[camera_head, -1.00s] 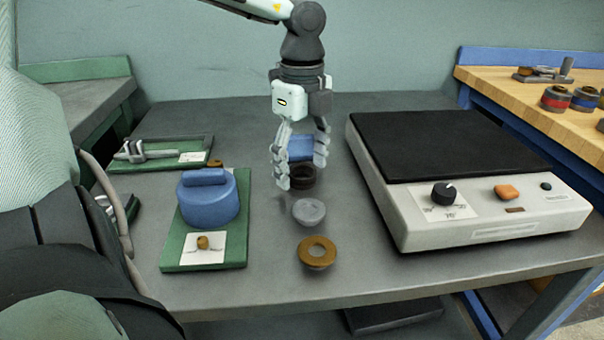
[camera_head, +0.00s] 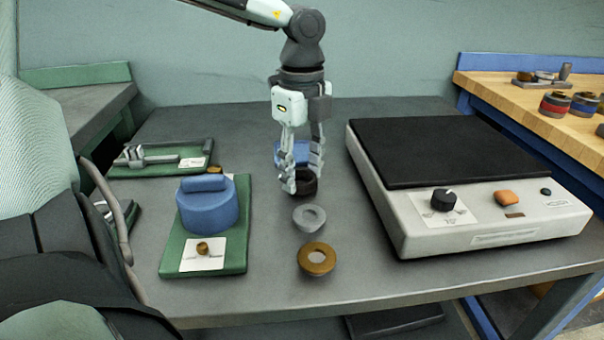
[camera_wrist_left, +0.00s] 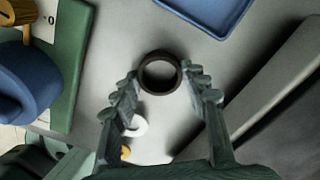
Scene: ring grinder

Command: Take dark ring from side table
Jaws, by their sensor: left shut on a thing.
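The dark ring (camera_head: 307,186) is on the grey side table (camera_head: 370,265), at the far end of a row of rings. My left gripper (camera_head: 304,183) comes down from above and is shut on it, fingers pointing down. In the left wrist view the dark ring (camera_wrist_left: 160,73) shows between the two fingertips (camera_wrist_left: 158,74). I cannot tell whether the ring still touches the table. My right gripper is not in view.
A grey ring (camera_head: 309,217) and a brass ring (camera_head: 317,260) lie nearer in the row. A grinder with a black top (camera_head: 420,215) stands right. A green board with a blue round block (camera_head: 208,205) stands left. A blue tray (camera_head: 290,150) lies behind my gripper.

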